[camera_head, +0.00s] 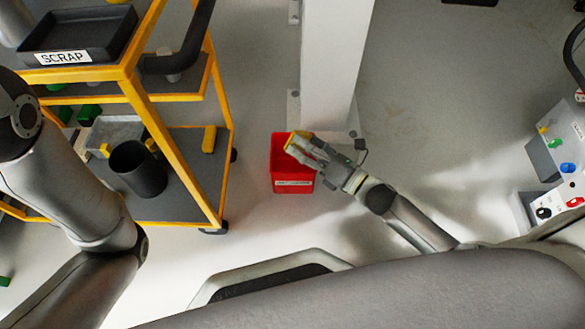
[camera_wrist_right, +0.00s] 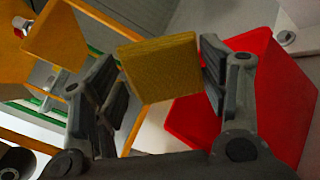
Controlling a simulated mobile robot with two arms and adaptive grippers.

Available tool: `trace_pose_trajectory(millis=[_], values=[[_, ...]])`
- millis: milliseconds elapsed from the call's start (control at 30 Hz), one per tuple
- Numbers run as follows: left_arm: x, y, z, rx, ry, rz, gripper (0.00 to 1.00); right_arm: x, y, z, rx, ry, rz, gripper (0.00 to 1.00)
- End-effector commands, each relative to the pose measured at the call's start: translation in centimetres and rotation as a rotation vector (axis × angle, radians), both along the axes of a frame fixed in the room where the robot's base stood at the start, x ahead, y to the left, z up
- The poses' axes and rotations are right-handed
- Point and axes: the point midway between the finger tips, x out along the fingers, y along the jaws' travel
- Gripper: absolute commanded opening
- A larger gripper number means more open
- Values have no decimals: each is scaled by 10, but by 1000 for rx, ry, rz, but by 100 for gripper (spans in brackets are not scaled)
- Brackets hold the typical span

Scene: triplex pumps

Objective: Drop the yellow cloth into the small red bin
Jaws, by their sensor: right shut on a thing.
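The yellow cloth (camera_wrist_right: 160,68) is a flat, square-edged piece between the fingers of my right gripper (camera_wrist_right: 160,85) in the right wrist view. The right gripper (camera_head: 303,146) is shut on it. In the head view the cloth (camera_head: 297,140) shows as a small yellow patch at the fingertips, over the upper part of the small red bin (camera_head: 293,187). The red bin stands on the floor with a white label on its front. It also shows behind the right finger in the right wrist view (camera_wrist_right: 275,95). My left gripper is out of view; only its arm shows.
A yellow-framed cart (camera_head: 160,130) stands at the left, with a black SCRAP tray (camera_head: 65,57) on top and a dark cylindrical container (camera_head: 138,170) below. A white column (camera_head: 335,50) rises behind the bin. A panel with coloured knobs (camera_head: 562,160) is at the right.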

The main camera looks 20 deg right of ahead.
Motion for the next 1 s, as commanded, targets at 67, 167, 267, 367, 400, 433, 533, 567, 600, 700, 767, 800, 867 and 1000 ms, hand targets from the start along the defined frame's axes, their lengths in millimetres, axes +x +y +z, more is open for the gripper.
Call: trace_pose_trajectory(millis=[67,167,267,367,400,433,533,567,600,700,767,800,867,1000], values=[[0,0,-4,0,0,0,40,0,0,-4,0,0,0,48],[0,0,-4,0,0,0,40,0,0,-4,0,0,0,48],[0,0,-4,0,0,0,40,0,0,-4,0,0,0,48],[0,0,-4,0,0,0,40,0,0,-3,0,0,0,48],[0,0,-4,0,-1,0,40,0,0,-3,0,0,0,71],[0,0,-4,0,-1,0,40,0,0,-3,0,0,0,75],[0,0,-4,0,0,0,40,0,0,-3,0,0,0,88],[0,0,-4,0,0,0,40,0,0,-3,0,0,0,92],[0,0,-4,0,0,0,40,0,0,-4,0,0,0,92],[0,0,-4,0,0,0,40,0,0,-4,0,1,-1,92],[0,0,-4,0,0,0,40,0,0,-4,-1,1,-1,92],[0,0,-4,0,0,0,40,0,-1,-4,-1,1,-1,92],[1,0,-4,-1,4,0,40,0,-1,-5,-1,3,-1,92],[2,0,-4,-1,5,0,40,-7,-5,-6,-2,5,-3,92]])
